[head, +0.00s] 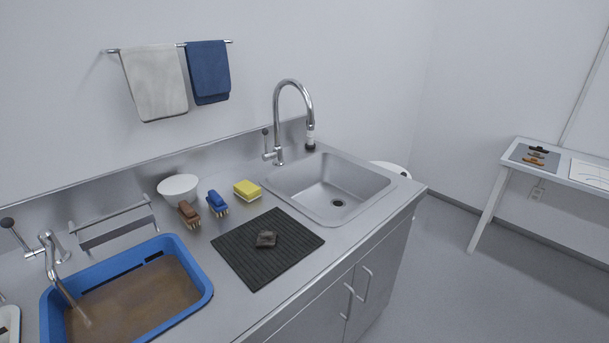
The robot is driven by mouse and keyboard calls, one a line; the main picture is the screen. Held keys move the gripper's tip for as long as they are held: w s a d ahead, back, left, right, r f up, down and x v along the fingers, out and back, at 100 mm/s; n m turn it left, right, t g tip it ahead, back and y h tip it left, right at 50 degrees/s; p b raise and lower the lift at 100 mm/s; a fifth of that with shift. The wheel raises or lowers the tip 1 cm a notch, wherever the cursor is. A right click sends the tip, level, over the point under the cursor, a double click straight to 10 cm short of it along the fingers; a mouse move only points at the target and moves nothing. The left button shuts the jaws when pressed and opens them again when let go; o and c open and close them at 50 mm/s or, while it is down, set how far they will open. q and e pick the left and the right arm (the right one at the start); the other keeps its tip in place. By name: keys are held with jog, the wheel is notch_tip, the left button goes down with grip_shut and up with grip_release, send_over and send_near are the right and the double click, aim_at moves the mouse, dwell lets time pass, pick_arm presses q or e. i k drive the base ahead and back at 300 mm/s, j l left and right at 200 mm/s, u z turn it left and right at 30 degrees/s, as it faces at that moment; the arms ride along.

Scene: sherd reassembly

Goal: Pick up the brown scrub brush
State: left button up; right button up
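The brown scrub brush (188,213) lies on the steel counter with its pale bristles showing along its lower side. It sits just in front of a white bowl (178,188) and to the left of a blue scrub brush (217,202). Neither of my grippers shows in the head view, and nothing is touching the brush.
A blue basin (205,284) of brown water stands left of a dark ribbed mat (233,251) bearing a small dark sherd (266,239). A yellow sponge (247,189), a sink (354,186) and a tall faucet (277,120) are to the right. A metal rack (118,228) stands behind the basin.

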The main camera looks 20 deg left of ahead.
aim_at(188, 214)
jog(key=u, duration=3.1)
jog(key=z, duration=1.05)
jog(key=l+u, duration=0.5)
jog(key=k+l+u, duration=0.1)
jog(key=l+u, duration=0.35)
jog(key=j, duration=0.1)
